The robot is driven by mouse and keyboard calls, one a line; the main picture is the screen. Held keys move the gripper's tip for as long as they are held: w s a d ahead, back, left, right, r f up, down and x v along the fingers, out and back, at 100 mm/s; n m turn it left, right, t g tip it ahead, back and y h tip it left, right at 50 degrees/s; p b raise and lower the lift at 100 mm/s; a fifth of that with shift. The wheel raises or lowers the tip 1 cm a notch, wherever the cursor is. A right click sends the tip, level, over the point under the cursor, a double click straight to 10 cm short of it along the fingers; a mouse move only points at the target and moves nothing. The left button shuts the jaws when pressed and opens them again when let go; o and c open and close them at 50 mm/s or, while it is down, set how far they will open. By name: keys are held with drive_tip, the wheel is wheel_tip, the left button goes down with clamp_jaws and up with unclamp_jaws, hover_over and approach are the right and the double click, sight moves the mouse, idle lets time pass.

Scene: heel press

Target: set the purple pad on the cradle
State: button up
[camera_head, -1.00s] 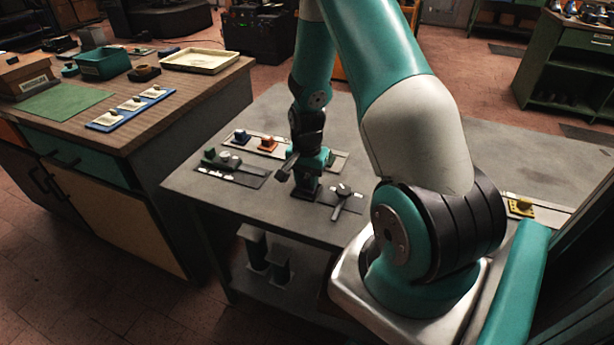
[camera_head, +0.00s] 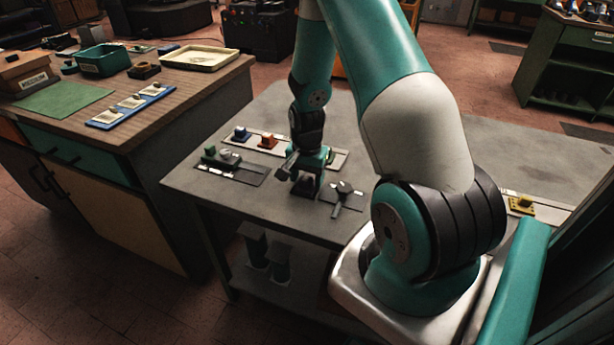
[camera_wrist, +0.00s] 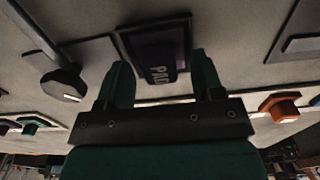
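My gripper (camera_wrist: 160,68) is open, its two green fingers wide apart in the wrist view. A dark purple block with a white label (camera_wrist: 165,68), which looks like the purple pad, shows between and beyond the fingertips, with a gap on each side. It lies on or against a dark rectangular plate (camera_wrist: 127,42); I cannot tell whether it is seated in it. In the head view my gripper (camera_head: 308,170) is low over the grey table, above a dark block (camera_head: 305,187). I cannot tell for sure which part is the cradle.
An orange block (camera_head: 268,142) and a blue block (camera_head: 241,133) stand on a pale strip behind. The table's front is clear.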

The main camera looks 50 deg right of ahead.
wheel_tip(320, 180, up, 17)
drive_tip(key=shift+r, duration=0.2)
idle(0.4)
